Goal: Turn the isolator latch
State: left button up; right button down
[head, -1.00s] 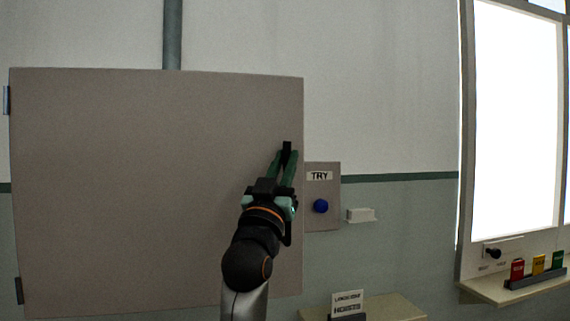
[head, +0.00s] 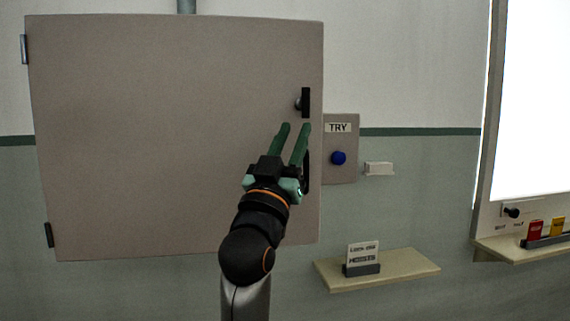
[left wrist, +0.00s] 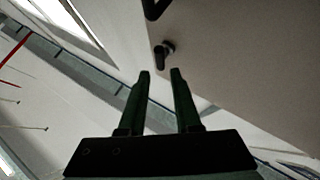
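The isolator latch (head: 306,102) is a black lever on a small round mount near the right edge of the grey cabinet door (head: 170,130). It stands upright in the head view. My left gripper (head: 296,126) is open and empty, its green fingers pointing up at the door just below the latch. In the left wrist view the latch (left wrist: 162,56) shows just beyond the two separated fingertips (left wrist: 160,73), apart from them. A black pull handle (head: 306,172) on the door is partly hidden behind my left gripper. My right gripper is not in view.
Right of the door are a TRY panel (head: 341,172) with a blue button (head: 338,158) and a small white block (head: 379,168). A shelf (head: 410,268) below holds a sign (head: 362,256).

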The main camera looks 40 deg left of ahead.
pick_arm(q)
jog(key=b+v, duration=0.1)
jog(key=v, duration=0.4)
jog(key=shift+s+f, duration=0.1)
jog(key=shift+s, duration=0.05)
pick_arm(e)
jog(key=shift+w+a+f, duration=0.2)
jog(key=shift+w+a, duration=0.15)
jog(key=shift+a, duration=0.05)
